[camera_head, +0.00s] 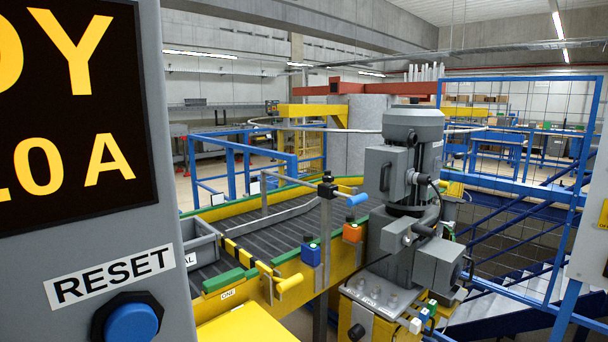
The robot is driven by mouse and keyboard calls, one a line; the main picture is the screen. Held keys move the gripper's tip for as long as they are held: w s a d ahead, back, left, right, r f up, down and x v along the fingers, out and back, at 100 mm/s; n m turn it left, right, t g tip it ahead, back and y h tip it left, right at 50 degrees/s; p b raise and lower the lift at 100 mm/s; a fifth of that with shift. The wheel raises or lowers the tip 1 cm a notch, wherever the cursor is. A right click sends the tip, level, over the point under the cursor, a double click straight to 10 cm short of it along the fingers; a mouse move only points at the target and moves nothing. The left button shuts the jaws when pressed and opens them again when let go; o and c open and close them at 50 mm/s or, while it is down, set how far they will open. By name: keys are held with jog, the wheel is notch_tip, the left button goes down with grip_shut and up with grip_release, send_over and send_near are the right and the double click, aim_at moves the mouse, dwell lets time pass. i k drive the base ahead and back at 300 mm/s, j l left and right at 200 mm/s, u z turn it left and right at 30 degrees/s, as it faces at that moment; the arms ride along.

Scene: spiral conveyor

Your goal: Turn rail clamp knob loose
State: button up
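A black rail clamp (327,188) sits on top of an upright post at the near side of the roller conveyor (286,237). A grey guide rail (285,214) curves over the rollers toward it. My gripper is not in view, and nothing is seen touching the clamp.
A large grey panel with a display and a blue RESET button (131,322) fills the left foreground. A grey motor unit (407,190) stands right of the clamp. A grey tote (201,242) sits on the conveyor's left end. Blue railings (520,192) stand at right.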

aim_at(328, 179)
jog(key=i+l+u, duration=0.35)
jog(key=l, duration=0.3)
jog(key=i+l+u, duration=0.15)
jog(key=l, duration=0.2)
